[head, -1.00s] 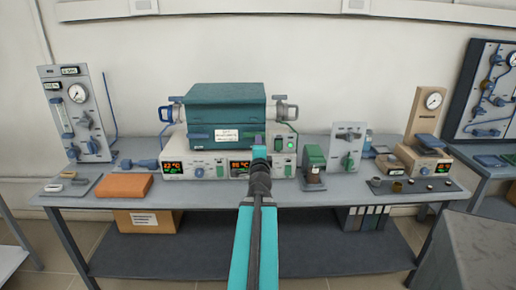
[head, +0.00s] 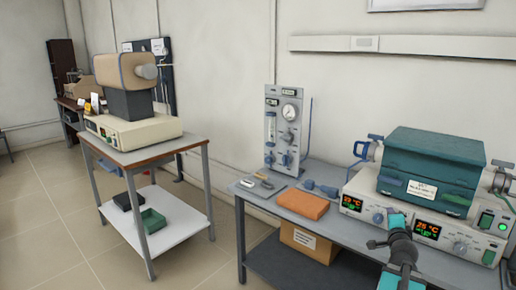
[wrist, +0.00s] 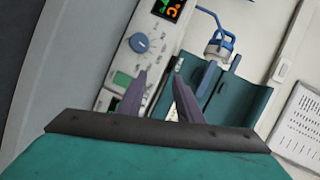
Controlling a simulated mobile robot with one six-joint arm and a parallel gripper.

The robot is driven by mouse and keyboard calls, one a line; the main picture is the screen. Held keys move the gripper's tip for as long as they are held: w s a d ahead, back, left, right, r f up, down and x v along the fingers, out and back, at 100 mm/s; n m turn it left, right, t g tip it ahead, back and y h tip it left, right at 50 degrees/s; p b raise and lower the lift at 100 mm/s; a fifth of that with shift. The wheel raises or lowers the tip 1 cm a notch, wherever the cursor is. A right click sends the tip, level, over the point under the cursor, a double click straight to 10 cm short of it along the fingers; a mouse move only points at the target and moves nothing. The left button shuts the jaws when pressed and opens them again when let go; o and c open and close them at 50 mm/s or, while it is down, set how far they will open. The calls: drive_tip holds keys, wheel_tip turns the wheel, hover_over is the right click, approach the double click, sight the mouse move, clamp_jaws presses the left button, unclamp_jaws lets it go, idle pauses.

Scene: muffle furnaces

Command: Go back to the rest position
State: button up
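My gripper (wrist: 160,78) shows in the wrist view with its two purple-grey fingers apart and nothing visible between them. Beyond the fingers are the teal furnace body (wrist: 222,97) and a white control panel (wrist: 138,44) with a blue knob. In the head view my arm reaches in from the lower right, in front of the teal tube furnace (head: 432,172) and its white control base (head: 380,213). The fingers cannot be made out in the head view. I see no contact between the gripper and the furnace.
The grey bench (head: 333,238) also holds an orange block (head: 303,203) and a gauge panel (head: 286,130). At left stands a wheel-less side table (head: 160,150) with a beige furnace (head: 132,130). Open floor (head: 60,225) lies at the far left.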

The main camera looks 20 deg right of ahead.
drive_tip(key=w+a+f+n+y, duration=0.45)
drive_tip(key=w+a+f, duration=0.25)
drive_tip(key=a, duration=0.5)
drive_tip(key=w+a+f+n+y, duration=0.3)
drive_tip(key=w+a+f+n, duration=0.2)
drive_tip(key=w+a+f, duration=0.45)
drive_tip(key=s+a+f+n+g+y, duration=0.15)
drive_tip(key=a+f+n+g, duration=0.35)
drive_tip(key=a, duration=0.8)
drive_tip(key=s+a+f+n+g+y, duration=0.1)
drive_tip(key=a+f+n+y, duration=0.35)
drive_tip(key=a, duration=0.85)
drive_tip(key=s+a+f+n+g+h, duration=0.1)
drive_tip(key=s+a+f+n+g, duration=0.3)
drive_tip(key=a, duration=0.3)
drive_tip(key=s+a+f+n+g+h, duration=0.1)
drive_tip(key=s+a+f+h, duration=0.1)
drive_tip(key=s+a+f, duration=0.35)
drive_tip(key=s+f+g+p, duration=0.1)
drive_tip(key=s+f+g, duration=0.1)
drive_tip(key=s+f, duration=0.3)
drive_tip(key=s+f+g+p, duration=0.1)
drive_tip(key=s+f, duration=0.4)
drive_tip(key=s, duration=0.7)
drive_tip(key=s+f+g+p, duration=0.1)
drive_tip(key=s+f, duration=0.3)
drive_tip(key=s, duration=0.4)
drive_tip(key=shift+s+a+f+g, duration=0.4)
drive_tip(key=shift+a+g, duration=0.05)
drive_tip(key=shift+g, duration=0.35)
